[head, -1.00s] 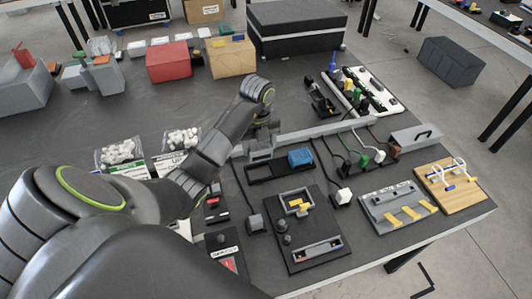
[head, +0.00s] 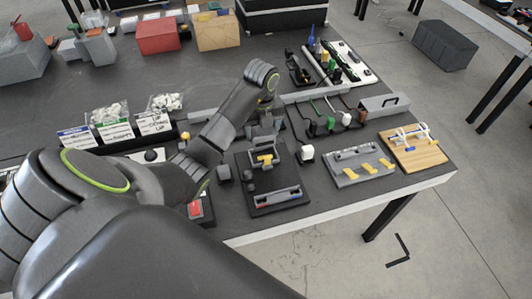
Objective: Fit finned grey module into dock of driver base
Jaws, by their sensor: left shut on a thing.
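My left gripper (head: 264,137) points down over the back part of a dark base plate, which I take for the driver base (head: 264,187). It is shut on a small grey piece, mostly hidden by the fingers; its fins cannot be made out. The plate carries a grey block with a yellow part (head: 265,158) just in front of the fingers, a round knob at its left and a long slot with red and blue bits near its front edge. Whether the held piece touches the plate cannot be told. My right gripper is not in view.
Further right are a grey board with yellow levers (head: 362,165) and a wooden board (head: 413,150). Bags of white pieces (head: 110,115) lie at left.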

